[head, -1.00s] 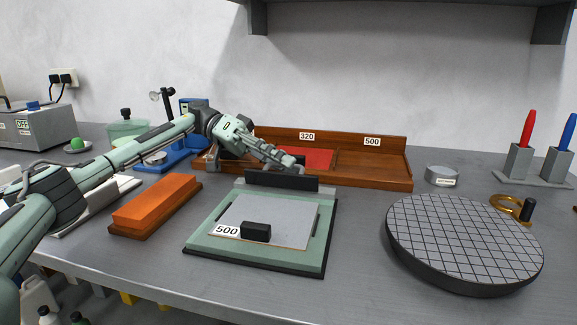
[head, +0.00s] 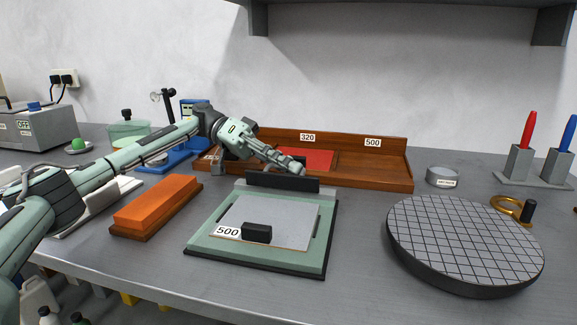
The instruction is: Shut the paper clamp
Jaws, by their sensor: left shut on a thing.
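The paper clamp is a black bar (head: 283,182) along the back edge of a green plate (head: 206,246). The bar stands raised, tilted up from the plate. A grey sheet (head: 272,218) labelled 500 lies flat on the plate, with a black block (head: 257,233) on its front part. My left gripper (head: 297,168) is at the bar's top edge, reaching from behind and left. Its fingers look closed, but the bar partly hides the tips, so the exact contact is hard to see. My right gripper is not in view.
A wooden rack (head: 385,178) labelled 320 and 500, holding a red sheet (head: 308,158), stands close behind the clamp. An orange block (head: 157,203) lies to the left. A round gridded plate (head: 463,238) stands to the right. Bench between the plates is clear.

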